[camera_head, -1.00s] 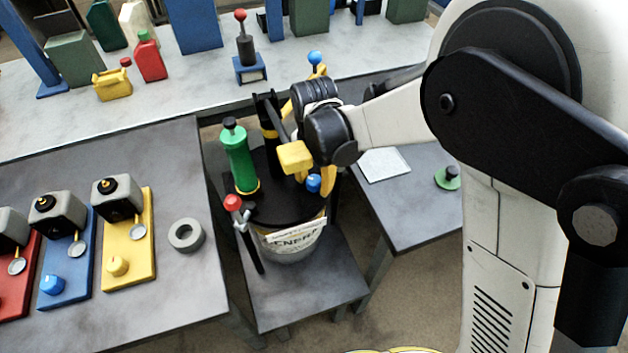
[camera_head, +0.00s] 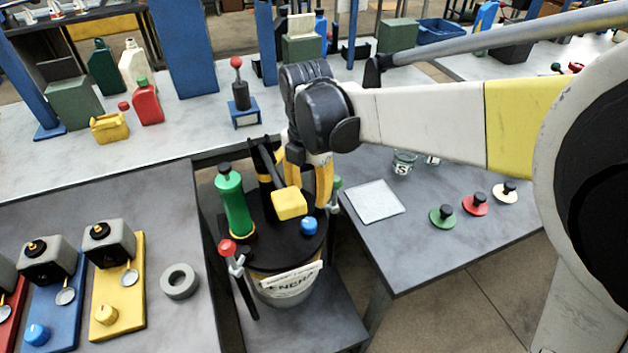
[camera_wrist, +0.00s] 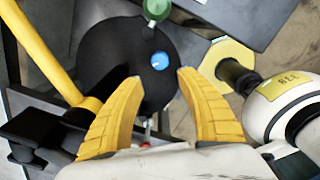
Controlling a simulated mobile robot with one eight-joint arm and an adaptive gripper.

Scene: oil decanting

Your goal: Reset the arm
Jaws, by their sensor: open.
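My gripper (camera_head: 310,190) is open and empty, its yellow fingers pointing down above the back right of the drum. In the wrist view the spread fingers (camera_wrist: 160,76) stand either side of the lower part of the black drum lid (camera_wrist: 110,50). The drum (camera_head: 290,288) has a pale label, a green pump cylinder (camera_head: 235,205), a yellow-ended black handle (camera_head: 289,203), a blue cap (camera_head: 309,225) and a red-knobbed valve (camera_head: 228,248). The blue cap also shows in the wrist view (camera_wrist: 160,60). A green-knobbed valve (camera_head: 335,190) is partly hidden by the fingers.
The left table holds coloured stands and a grey ring (camera_head: 180,281). The back bench holds a red can (camera_head: 149,103), a yellow can (camera_head: 110,127) and a red-knobbed post (camera_head: 240,90). The right table has a pale square plate (camera_head: 375,201) and stoppers, including a green one (camera_head: 442,215).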

